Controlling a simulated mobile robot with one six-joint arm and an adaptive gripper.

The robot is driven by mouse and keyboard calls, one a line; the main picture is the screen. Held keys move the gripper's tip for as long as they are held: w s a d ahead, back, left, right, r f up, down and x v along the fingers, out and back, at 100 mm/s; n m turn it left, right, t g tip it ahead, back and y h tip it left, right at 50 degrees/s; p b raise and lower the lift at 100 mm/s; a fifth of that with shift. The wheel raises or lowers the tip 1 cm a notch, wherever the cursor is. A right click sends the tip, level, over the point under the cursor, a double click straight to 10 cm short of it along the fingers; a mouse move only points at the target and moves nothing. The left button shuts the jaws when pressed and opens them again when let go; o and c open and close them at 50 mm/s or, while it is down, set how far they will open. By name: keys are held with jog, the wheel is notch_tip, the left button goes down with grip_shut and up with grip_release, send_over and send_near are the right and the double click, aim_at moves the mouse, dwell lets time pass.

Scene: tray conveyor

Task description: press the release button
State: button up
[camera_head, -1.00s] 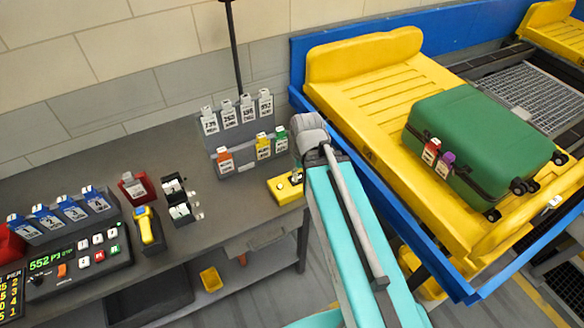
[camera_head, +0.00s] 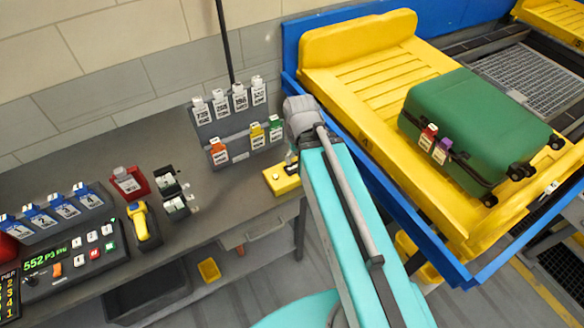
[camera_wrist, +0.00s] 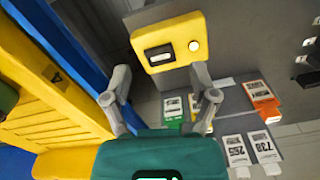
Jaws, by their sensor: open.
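The release button is a round, pale button (camera_wrist: 194,46) on a yellow box (camera_wrist: 168,42), beside a dark slot with a white strip. The yellow box (camera_head: 281,179) also shows in the head view at the counter's right end, partly covered by my arm. My gripper (camera_wrist: 161,73) is open and empty, with its two grey fingers spread just below the box in the wrist view. The right fingertip is nearest the button; I cannot tell whether it touches. In the head view my gripper is mostly hidden behind my arm.
A tag rack (camera_head: 238,130) stands behind the box. A yellow tray (camera_head: 358,50) with a green suitcase (camera_head: 470,125) lies on the blue-edged conveyor at right. A yellow scanner (camera_head: 140,222) and a control panel (camera_head: 75,262) are at left. The counter's middle is fairly clear.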

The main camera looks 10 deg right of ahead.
dwell(0.3)
grip_shut()
jog(key=shift+a, duration=0.1)
dwell(1.3)
